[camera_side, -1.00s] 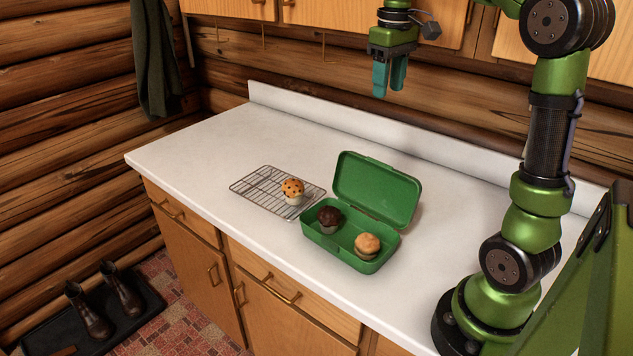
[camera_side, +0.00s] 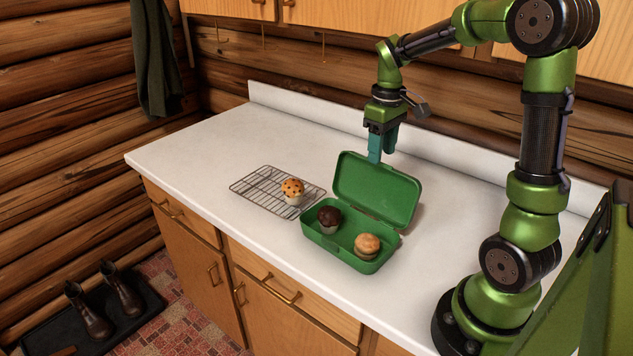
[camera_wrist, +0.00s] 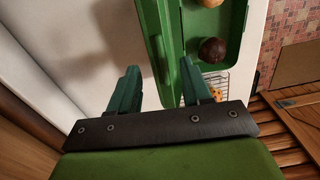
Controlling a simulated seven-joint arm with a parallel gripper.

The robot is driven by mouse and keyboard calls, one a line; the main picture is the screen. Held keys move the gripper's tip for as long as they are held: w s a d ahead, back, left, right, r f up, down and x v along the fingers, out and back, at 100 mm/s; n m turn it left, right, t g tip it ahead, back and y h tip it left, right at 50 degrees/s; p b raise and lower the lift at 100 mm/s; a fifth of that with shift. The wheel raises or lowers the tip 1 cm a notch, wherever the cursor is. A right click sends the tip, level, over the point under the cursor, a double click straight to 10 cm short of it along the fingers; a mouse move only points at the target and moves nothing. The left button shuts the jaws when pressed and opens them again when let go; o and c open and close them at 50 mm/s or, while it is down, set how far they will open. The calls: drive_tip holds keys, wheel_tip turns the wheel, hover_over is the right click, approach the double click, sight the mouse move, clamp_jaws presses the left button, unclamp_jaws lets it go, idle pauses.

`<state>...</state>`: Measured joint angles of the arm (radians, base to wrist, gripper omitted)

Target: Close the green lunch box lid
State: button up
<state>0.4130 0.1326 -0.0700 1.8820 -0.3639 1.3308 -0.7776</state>
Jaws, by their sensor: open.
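The green lunch box (camera_side: 345,251) stands on the white counter with its green lid (camera_side: 375,190) raised and leaning back. A dark muffin (camera_side: 329,217) and a pale golden muffin (camera_side: 367,245) sit inside; both also show in the wrist view, the dark one (camera_wrist: 213,51) lower. My gripper (camera_side: 382,155) is open and empty, fingers pointing down at the lid's raised top edge, seemingly just behind it. In the wrist view my gripper's fingers (camera_wrist: 158,90) are apart, with the lid edge (camera_wrist: 153,40) ahead between them. I cannot tell whether a finger touches the lid.
A wire rack (camera_side: 262,191) with a speckled muffin (camera_side: 293,190) lies left of the box. A white backsplash (camera_side: 300,115) and log wall stand behind. The white counter (camera_side: 200,155) is clear at the far left and around the box.

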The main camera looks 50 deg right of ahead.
drive_tip(key=shift+f, duration=0.95)
clamp_jaws()
drive_tip(key=shift+a+f, duration=0.15)
idle(0.7)
